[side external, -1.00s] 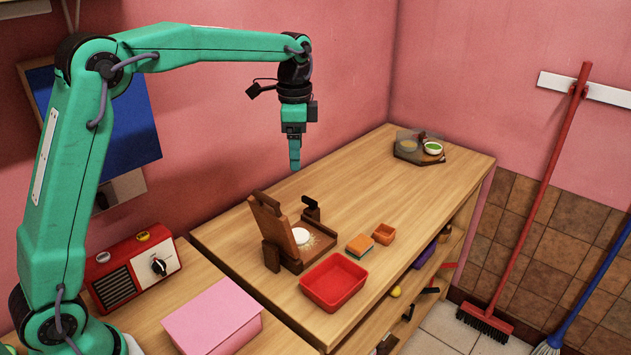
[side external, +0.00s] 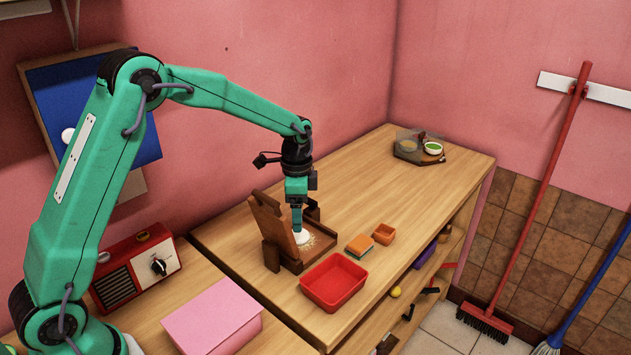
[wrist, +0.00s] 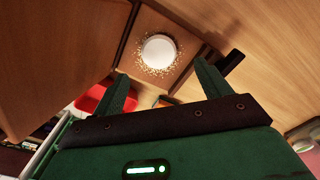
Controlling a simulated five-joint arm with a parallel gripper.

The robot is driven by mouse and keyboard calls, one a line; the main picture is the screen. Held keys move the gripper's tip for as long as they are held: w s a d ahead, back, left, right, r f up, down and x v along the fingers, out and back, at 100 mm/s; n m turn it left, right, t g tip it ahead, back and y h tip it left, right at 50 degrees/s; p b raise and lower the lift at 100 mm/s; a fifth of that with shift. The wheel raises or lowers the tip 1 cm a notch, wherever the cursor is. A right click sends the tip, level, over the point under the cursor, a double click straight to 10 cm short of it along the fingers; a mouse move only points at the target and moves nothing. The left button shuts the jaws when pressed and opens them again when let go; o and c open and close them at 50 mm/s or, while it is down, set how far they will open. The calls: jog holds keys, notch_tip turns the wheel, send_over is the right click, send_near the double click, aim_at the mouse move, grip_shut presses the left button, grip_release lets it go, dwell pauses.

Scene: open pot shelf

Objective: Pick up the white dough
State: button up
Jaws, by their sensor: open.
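The white dough (side external: 304,239) is a small pale disc on the base of a wooden press (side external: 325,238), with crumbs or flour around it. The press's hinged lid stands up at its left. My gripper (side external: 297,229) points down just above the dough and partly covers it in the side view. In the wrist view the dough (wrist: 159,47) lies beyond the two fingertips of my gripper (wrist: 162,70). The fingers are apart with nothing between them. Whether a finger touches the dough cannot be told.
A red tray (side external: 333,282) stands in front of the press. A sponge (side external: 360,245) and a small orange box (side external: 383,234) are to the right. A dark board with bowls (side external: 418,149) is at the back. The counter between is clear.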

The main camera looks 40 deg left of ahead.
aim_at(298, 234)
jog(key=shift+f, duration=0.5)
jog(key=shift+s+f, duration=0.15)
jog(key=shift+f, duration=2.4)
jog(key=c, duration=1.1)
jog(key=shift+o, duration=0.2)
jog(key=shift+r, duration=0.1)
notch_tip(298, 234, up, 10)
